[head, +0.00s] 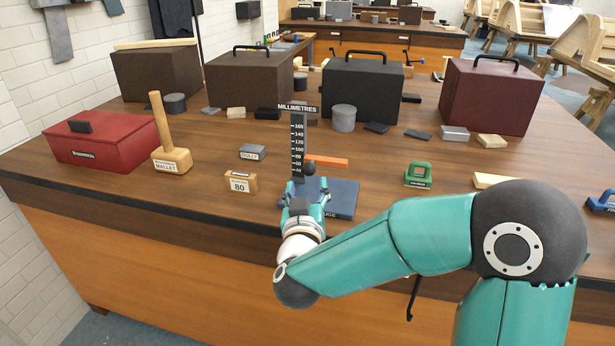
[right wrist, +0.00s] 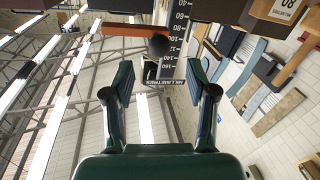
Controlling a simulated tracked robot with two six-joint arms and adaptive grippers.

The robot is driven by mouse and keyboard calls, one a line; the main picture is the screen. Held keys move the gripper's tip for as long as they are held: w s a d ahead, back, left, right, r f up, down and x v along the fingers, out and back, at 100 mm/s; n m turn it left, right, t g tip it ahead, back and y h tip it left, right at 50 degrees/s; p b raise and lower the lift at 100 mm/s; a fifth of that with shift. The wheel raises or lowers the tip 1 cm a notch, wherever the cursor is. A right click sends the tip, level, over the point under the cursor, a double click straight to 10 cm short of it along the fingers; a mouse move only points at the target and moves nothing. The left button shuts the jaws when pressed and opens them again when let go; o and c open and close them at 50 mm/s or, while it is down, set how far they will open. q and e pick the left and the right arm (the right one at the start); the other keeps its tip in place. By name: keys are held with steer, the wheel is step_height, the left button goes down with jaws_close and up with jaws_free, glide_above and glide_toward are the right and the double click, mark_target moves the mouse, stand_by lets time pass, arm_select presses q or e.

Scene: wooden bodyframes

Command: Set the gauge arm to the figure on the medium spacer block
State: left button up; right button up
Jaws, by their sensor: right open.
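The gauge has a black upright scale (head: 298,140) marked MILLIMETRES on a blue base (head: 343,200). Its orange arm (head: 327,161) points right, at about the 60 to 80 marks; the exact reading is unclear. A black knob (right wrist: 158,45) sits at the arm's scale end in the right wrist view. A wooden block (head: 240,183) marked 80 stands left of the gauge; its size word is not readable. My right gripper (head: 306,188) is in front of the scale, open and empty. Its fingers (right wrist: 161,68) lie either side of the knob, apart from it. My left gripper is out of view.
A mallet (head: 172,158) and red box (head: 100,140) stand left, with a grey labelled block (head: 252,153) nearer the gauge. A green handled object (head: 418,175) is right. Dark cases (head: 362,90) and small blocks line the back. The front table strip left of my arm is clear.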

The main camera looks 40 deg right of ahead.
steer(key=v, duration=0.4)
steer(key=shift+s+a, duration=0.15)
stand_by(0.4)
